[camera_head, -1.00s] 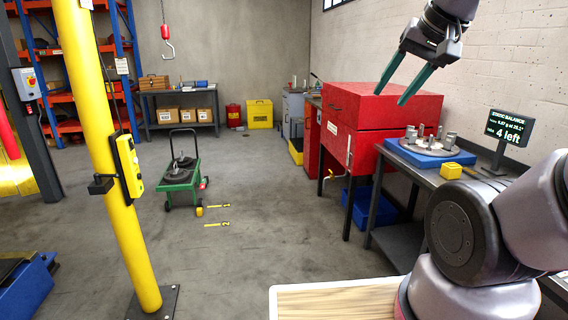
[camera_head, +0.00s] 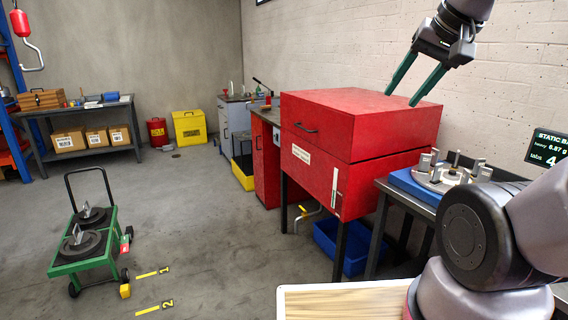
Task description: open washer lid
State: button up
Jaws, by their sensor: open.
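The red parts washer (camera_head: 315,172) stands on dark legs against the right wall. Its red lid (camera_head: 362,118) is shut, with a dark handle (camera_head: 305,127) on its front face. My gripper (camera_head: 413,98) is open and empty, with two green fingers pointing down. In the picture it overlaps the back right part of the lid top; I cannot tell whether it touches. The handle is to the left of and below my gripper.
A bench to the right of the washer holds a blue-based fixture (camera_head: 412,187) with metal weights. A blue bin (camera_head: 350,246) sits under the washer. A green cart (camera_head: 86,244) stands at the left.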

aim_at(353, 124)
jog(key=i+j+z, duration=0.15)
jog(key=i+j, duration=0.2)
jog(key=i+j+z, duration=0.1)
jog(key=i+j, duration=0.25)
jog(key=i+j+z, duration=0.15)
jog(key=i+j, duration=0.15)
jog(key=i+j+z, duration=0.1)
jog(key=i+j, duration=0.2)
jog(key=j, duration=0.2)
jog(key=i+j+z, duration=0.15)
jog(key=i+j, duration=0.15)
jog(key=j, duration=0.15)
jog(key=i+j+z, duration=0.15)
jog(key=j, duration=0.45)
jog(key=i+j+z, duration=0.1)
jog(key=j, duration=0.45)
jog(key=i+j+z, duration=0.15)
jog(key=j, duration=0.45)
jog(key=j+z, duration=0.1)
jog(key=j, duration=0.85)
jog(key=k+j, duration=0.1)
jog(key=j, duration=0.25)
